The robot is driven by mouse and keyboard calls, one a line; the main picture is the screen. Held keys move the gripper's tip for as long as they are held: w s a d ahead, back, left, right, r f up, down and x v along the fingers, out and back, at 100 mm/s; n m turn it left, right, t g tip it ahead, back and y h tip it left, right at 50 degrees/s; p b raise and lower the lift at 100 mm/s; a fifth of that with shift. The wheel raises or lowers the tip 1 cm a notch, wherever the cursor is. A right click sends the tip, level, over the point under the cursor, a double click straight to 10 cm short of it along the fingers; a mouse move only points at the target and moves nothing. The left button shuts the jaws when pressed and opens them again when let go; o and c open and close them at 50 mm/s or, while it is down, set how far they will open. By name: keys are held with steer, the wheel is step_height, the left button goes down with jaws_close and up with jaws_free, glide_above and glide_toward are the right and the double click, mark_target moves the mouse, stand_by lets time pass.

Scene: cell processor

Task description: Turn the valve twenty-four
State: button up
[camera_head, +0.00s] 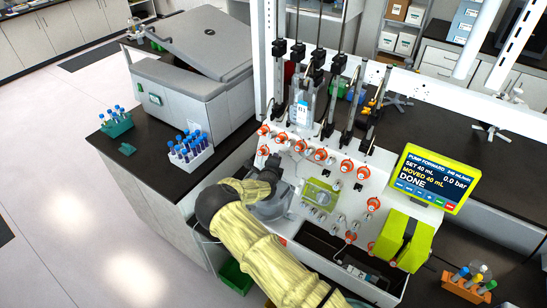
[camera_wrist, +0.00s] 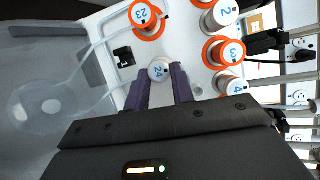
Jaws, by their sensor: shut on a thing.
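Valve twenty-four (camera_wrist: 159,70) is a small white round knob with a blue "24" on its top, in the upper middle of the wrist view. My gripper (camera_wrist: 160,79) has its two purple-grey fingers on either side of this knob and is shut on it. The number on the knob looks turned sideways. In the head view, my yellow-sleeved arm reaches to the left part of the white cell processor panel (camera_head: 345,200). The gripper and wrist hide valve twenty-four there.
Valve 23 (camera_wrist: 145,18), with an orange ring, is close beyond my fingers. Valves 3 (camera_wrist: 231,53) and 4 (camera_wrist: 236,86) stand to the right. A clear round chamber (camera_wrist: 38,105) and tubing are at left. The green-framed screen (camera_head: 433,178) reads "DONE", with 40 mL moved.

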steer(key=shift+a+r+n+p, duration=0.1)
steer(key=shift+n+p, duration=0.2)
steer(key=shift+n, duration=0.3)
steer(key=o, duration=1)
steer(key=b+v, duration=0.6)
steer(key=v, duration=1.1)
steer(key=shift+r+b, duration=0.3)
steer(key=shift+b, duration=0.05)
